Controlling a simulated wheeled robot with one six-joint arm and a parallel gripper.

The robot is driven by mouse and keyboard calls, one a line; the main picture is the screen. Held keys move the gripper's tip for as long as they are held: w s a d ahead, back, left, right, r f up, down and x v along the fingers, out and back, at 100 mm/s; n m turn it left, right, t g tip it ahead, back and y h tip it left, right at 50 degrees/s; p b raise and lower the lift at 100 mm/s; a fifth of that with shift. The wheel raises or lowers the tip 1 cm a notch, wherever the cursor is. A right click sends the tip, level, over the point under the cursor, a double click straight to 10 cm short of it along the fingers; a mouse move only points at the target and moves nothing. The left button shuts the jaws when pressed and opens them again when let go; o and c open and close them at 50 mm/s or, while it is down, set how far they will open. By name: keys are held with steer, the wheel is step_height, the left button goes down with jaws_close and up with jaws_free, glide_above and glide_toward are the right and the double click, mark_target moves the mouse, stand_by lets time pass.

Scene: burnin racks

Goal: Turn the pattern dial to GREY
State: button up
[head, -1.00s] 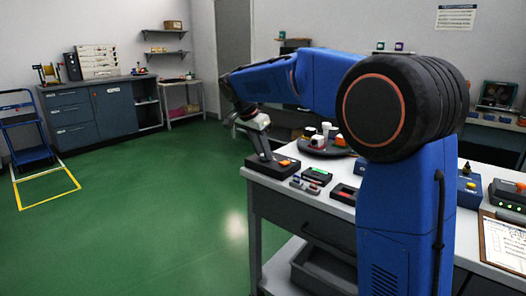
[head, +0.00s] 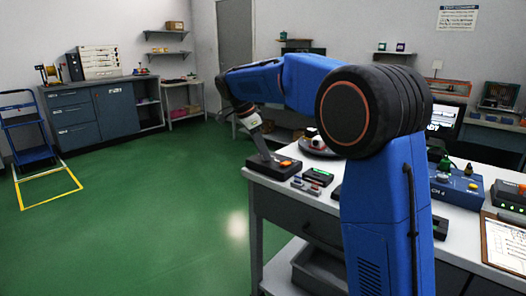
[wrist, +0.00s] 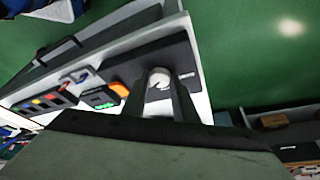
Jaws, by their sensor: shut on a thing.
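The pattern dial (wrist: 160,76) is a round pale knob with a dark mark, on a dark control box (wrist: 176,52). My gripper (wrist: 160,88) has its two fingers on either side of the knob in the wrist view and is shut on it. In the head view the dark box (head: 284,173) sits at the table's near left corner, and my gripper (head: 268,160) reaches down to it at a tilt. The knob is hidden there. The dial's labels cannot be read.
A blue box (head: 460,188) and clipboard (head: 502,243) lie to the right. The green floor at left is open.

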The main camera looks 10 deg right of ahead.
steer(key=o, duration=1)
steer(key=shift+o, duration=0.2)
steer(key=v, duration=1.7)
steer(key=shift+r, duration=0.2)
